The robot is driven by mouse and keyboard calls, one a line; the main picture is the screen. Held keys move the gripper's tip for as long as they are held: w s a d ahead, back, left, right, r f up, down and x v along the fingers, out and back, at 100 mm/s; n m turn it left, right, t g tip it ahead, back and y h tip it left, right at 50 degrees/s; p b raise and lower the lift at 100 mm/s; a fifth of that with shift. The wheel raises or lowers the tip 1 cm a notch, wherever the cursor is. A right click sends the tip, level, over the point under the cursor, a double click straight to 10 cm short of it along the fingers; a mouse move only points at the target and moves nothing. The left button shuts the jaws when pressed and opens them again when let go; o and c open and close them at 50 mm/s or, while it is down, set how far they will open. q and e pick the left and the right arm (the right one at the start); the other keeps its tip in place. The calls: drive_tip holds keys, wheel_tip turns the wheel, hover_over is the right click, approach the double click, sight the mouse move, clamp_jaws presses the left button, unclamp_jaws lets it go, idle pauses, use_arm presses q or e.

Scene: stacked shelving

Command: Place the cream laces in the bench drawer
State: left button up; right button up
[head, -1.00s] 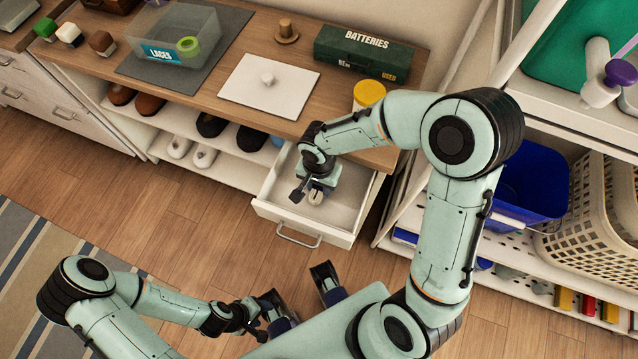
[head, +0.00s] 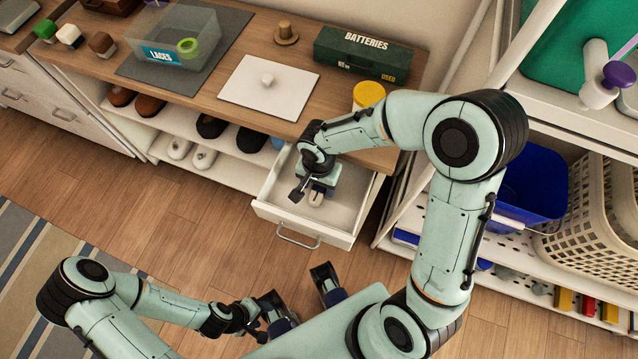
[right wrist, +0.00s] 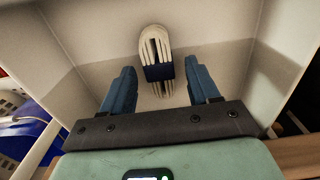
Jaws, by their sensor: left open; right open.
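The cream laces (head: 316,199), a folded bundle with a dark band, lie on the floor of the open bench drawer (head: 340,238). In the right wrist view the laces (right wrist: 157,55) are beyond and between the fingertips, with gaps on both sides. My right gripper (head: 311,192) is open, pointing down inside the drawer; its two blue fingers (right wrist: 160,84) show in the wrist view. Part of the laces is hidden by the gripper in the head view. My left gripper (head: 299,291) is open and empty, low in front of my body, away from the drawer.
On the bench top are a clear LACES bin (head: 150,55) holding a green roll, a white lid (head: 250,98), a BATTERIES box (head: 365,62) and a yellow-lidded tub (head: 369,93). Shoes fill the shelves below. A blue bin (head: 532,185) stands right of the drawer.

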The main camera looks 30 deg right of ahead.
sight(319, 188)
wheel_tip(319, 188, up, 11)
drive_tip(key=p, duration=0.1)
drive_tip(key=shift+s+f, duration=0.1)
idle(0.6)
